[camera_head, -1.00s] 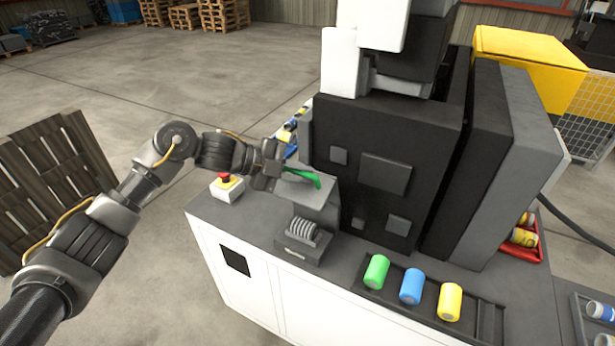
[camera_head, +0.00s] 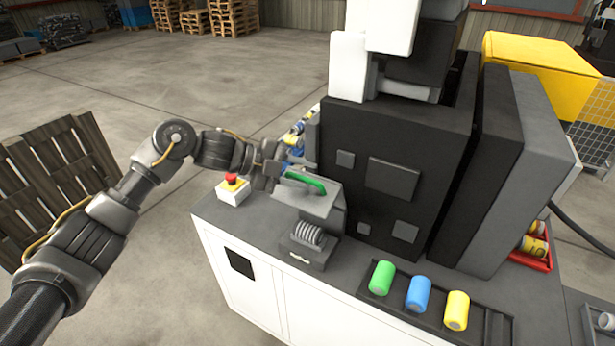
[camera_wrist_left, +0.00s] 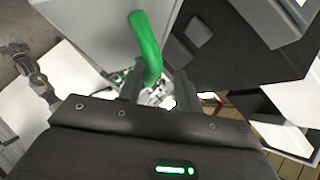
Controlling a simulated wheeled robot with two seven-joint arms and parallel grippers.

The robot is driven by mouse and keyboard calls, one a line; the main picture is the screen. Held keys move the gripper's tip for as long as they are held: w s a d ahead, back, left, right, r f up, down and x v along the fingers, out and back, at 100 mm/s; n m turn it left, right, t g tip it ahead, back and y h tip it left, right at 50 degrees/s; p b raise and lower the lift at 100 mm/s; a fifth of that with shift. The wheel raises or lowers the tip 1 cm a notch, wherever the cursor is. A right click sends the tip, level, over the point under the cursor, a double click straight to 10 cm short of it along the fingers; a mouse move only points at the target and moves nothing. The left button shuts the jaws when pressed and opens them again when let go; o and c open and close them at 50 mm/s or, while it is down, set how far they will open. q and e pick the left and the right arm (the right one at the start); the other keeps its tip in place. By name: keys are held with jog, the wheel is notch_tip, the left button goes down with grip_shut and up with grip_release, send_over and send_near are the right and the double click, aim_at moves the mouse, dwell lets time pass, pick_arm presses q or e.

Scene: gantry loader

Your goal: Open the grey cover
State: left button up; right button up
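The grey cover (camera_head: 311,204) is a small panel with a green handle (camera_head: 306,182), on the machine's near left part. It looks tilted, with its handle face toward the head camera. My left gripper (camera_head: 275,174) is at the handle's left end. In the left wrist view the cover (camera_wrist_left: 88,22) fills the upper left, and the green handle (camera_wrist_left: 146,45) runs down toward the gap between the fingers (camera_wrist_left: 157,92). The fingers stand apart, wider than the handle, with no clear contact. My right gripper is not in view.
A red emergency button on a white and yellow box (camera_head: 233,188) stands close left of the gripper. A coiled part on a dark block (camera_head: 308,241) sits in front of the cover. A black machine housing (camera_head: 345,200) rises just right. Green, blue and yellow cylinders lie in a rack (camera_head: 487,320).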

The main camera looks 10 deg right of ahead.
pick_arm(q)
jog(key=b+v, duration=0.3)
jog(key=v, duration=0.6)
jog(key=shift+a, duration=0.15)
